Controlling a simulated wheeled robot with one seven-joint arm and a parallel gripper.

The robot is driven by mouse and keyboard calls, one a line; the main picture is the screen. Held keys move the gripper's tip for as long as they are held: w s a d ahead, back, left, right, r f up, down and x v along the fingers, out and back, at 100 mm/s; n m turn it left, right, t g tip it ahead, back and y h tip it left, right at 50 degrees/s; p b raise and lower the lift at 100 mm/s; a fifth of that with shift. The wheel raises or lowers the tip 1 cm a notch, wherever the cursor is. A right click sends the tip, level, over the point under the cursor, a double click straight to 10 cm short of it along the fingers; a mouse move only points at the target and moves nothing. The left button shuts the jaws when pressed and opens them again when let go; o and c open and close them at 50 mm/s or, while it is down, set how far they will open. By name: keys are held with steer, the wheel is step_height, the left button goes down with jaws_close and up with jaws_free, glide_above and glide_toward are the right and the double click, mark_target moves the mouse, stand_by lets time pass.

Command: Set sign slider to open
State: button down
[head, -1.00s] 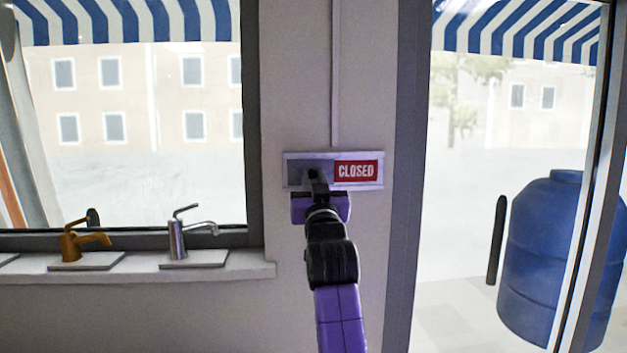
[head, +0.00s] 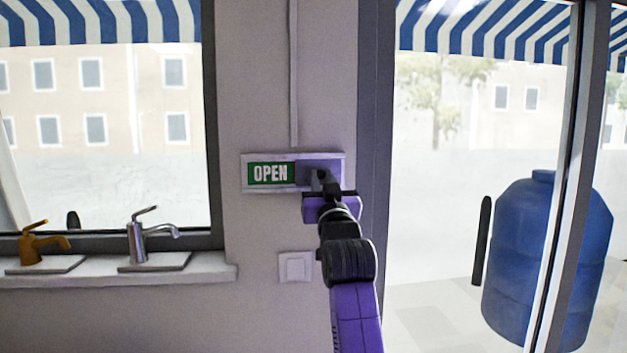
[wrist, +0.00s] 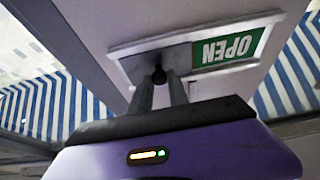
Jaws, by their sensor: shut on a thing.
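The sign (head: 244,188) is a pale framed plate on the wall between the window and the glass door. Its left half shows the green OPEN panel (head: 270,173); the grey slider (head: 312,167) covers the right half, so no CLOSED panel shows. My gripper (head: 322,186) is at the slider on the right side of the sign. In the wrist view, its fingers are shut on the slider's small dark knob (wrist: 159,75). The OPEN panel appears upside down in the wrist view (wrist: 229,48).
A light switch (head: 295,267) is on the wall below the sign. Two faucets (head: 138,240) stand on the window sill at left. The glass door with a dark handle (head: 482,240) is at right, with a blue tank (head: 535,250) behind it.

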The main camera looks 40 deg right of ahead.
steer(key=shift+s+d, duration=0.15)
steer(key=shift+d, duration=0.1)
steer(key=c, duration=1.3)
jaws_free()
steer(key=shift+a, duration=0.1)
steer(key=shift+s+a+f, duration=0.15)
steer(key=shift+s+f, duration=0.1)
steer(key=shift+s, duration=0.05)
steer(key=b+v, duration=0.2)
steer(key=v, duration=0.5)
steer(key=shift+r+b, duration=0.1)
steer(key=shift+b, duration=0.2)
